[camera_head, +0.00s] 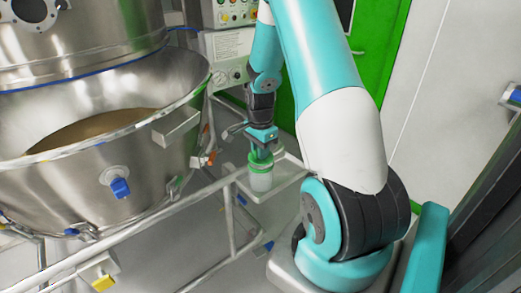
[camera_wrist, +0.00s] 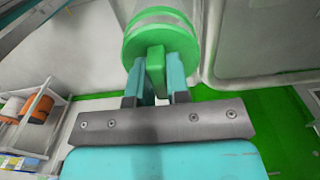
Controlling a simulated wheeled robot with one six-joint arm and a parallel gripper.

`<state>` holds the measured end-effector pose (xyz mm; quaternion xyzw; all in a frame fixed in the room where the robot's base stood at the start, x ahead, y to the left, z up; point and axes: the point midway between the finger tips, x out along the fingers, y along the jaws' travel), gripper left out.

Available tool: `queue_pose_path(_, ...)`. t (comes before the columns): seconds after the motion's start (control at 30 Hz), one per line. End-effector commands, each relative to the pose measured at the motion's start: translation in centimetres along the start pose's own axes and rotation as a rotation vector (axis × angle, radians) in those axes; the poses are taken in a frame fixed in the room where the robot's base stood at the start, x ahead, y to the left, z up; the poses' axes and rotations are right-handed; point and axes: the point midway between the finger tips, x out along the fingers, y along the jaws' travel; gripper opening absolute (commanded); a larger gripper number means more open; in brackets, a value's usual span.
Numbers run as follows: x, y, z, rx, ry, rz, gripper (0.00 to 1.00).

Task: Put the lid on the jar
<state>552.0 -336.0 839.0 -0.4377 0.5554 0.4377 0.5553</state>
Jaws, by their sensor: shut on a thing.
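The jar (camera_head: 261,182) is a pale, whitish cup standing upright on a small grey tray. The green lid (camera_head: 261,158) is at the jar's mouth, level and in line with it. I cannot tell whether it is fully seated or slightly above. In the wrist view the lid (camera_wrist: 140,43) shows as a green disc with an upright green tab, and a pale band shows beyond it. My gripper (camera_wrist: 156,88) is shut on the tab, one finger on each side. In the head view my gripper (camera_head: 262,143) points down over the jar.
The grey tray (camera_head: 290,178) has free room right of the jar. A large steel vessel (camera_head: 90,170) stands at left, with a metal rail (camera_head: 150,227) in front. A control panel (camera_head: 232,50) and a green door (camera_head: 375,40) are behind. An orange-and-white shelf item (camera_wrist: 38,108) shows at left.

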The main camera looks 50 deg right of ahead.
Motion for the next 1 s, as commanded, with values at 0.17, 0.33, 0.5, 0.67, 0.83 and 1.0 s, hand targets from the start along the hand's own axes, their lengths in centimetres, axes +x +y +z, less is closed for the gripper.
queue_pose_path(0.17,0.3,0.0,0.0,0.0,0.0,0.0,0.0)
queue_pose_path(0.33,0.6,0.0,0.0,0.0,0.0,0.0,0.0)
queue_pose_path(0.5,0.8,0.0,0.0,0.0,0.0,0.0,0.0)
queue_pose_path(0.67,1.1,0.0,0.0,0.0,0.0,0.0,0.0)
queue_pose_path(0.83,1.3,0.0,0.0,0.0,0.0,0.0,0.0)
queue_pose_path(1.0,1.4,0.0,0.0,0.0,0.0,0.0,0.32)
